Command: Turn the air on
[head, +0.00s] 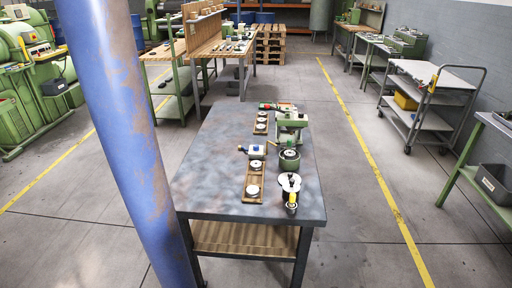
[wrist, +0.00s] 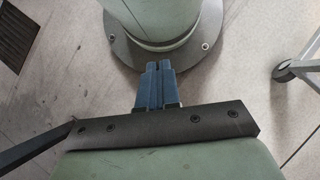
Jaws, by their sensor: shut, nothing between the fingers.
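No air valve or switch can be clearly made out. Small devices stand on the dark blue-grey workbench (head: 212,190) in the head view. One is a pale block (head: 257,152) with a blue top and a lever on its left. A green machine (head: 291,122) stands behind it to the right. A small red part (head: 266,106) lies at the back. At the near right is a white disc (head: 288,181) with a yellow-and-black piece on it. My gripper (wrist: 159,66) shows in the wrist view with its blue fingers together and empty, over the floor. I cannot find it in the head view.
Wooden boards (head: 248,193) with round metal parts lie along the bench. A grey wheeled trolley (head: 428,98) stands at the right and green machines (head: 30,75) at the left. Floor on the bench's right is clear. A caster (wrist: 285,73) shows in the wrist view.

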